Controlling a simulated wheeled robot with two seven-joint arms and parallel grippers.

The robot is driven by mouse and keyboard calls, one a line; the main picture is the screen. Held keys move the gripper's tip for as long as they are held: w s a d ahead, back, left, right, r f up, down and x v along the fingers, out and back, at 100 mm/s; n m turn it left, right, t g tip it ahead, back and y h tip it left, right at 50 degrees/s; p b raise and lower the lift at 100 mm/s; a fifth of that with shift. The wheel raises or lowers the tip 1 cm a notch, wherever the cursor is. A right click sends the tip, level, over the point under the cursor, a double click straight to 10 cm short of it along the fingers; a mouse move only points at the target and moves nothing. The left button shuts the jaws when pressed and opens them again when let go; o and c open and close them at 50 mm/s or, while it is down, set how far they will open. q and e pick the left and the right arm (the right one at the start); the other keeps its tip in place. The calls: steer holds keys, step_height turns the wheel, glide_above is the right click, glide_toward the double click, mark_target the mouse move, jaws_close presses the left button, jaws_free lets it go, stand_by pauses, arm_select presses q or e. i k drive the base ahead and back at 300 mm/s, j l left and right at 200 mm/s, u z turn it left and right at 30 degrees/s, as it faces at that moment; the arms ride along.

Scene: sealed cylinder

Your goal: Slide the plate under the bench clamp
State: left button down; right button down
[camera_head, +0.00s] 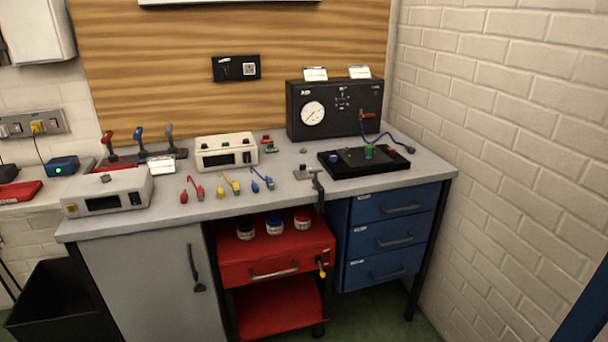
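A dark bench clamp (318,188) is fixed at the front edge of the grey workbench, with its upper part above the top and its body hanging down in front. A small flat grey piece (301,174), which may be the plate, lies on the bench top just left of the clamp's head. At this size I cannot tell whether any of it is under the clamp. A black flat base (400,176) with a green-topped fitting lies further right. Neither of my grippers is in view.
The workbench (240,204) holds a gauge box (345,103) at the back, a white meter (226,152), a grey instrument (107,192) and coloured leads (229,183). A red cart (275,262) with jars stands below. Blue drawers (393,237) are right. A blue hose (398,138) reaches the black base.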

mark_target(302, 173)
steer(key=i+j, duration=0.5)
steer(key=j, duration=0.15)
steer(key=i+j, duration=0.45)
steer(key=j, duration=0.2)
steer(key=z, duration=1.4)
